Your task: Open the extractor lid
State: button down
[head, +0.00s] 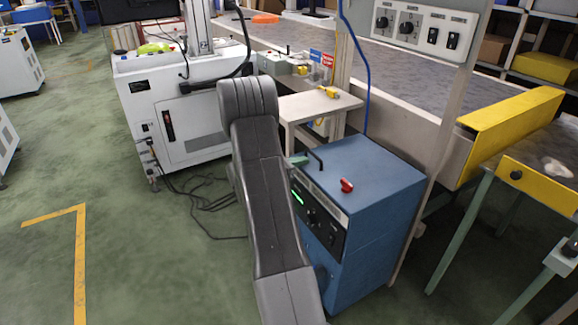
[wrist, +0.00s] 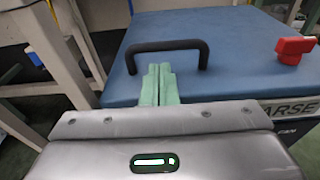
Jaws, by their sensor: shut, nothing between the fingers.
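The extractor (head: 370,215) is a blue box with a black front panel, standing right of my arm in the head view. Its blue lid (head: 375,172) lies flat and looks closed. A black bar handle (wrist: 165,46) stands on the lid, near the edge closest to my gripper in the wrist view. My gripper (wrist: 158,68) has green fingers pressed together, with nothing between them. The fingertips are at the handle, just below its bar in the picture; I cannot tell whether they touch it. In the head view my arm hides part of the extractor's front. A red knob (wrist: 294,49) sits on the lid.
A small light table (head: 318,103) with a yellow item on it stands behind the extractor. The conveyor (head: 410,130) and its post are close on the right. A white machine (head: 180,110) with cables on the floor stands at left. Green floor is open at left.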

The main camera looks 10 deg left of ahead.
jog(key=shift+x, duration=1.3)
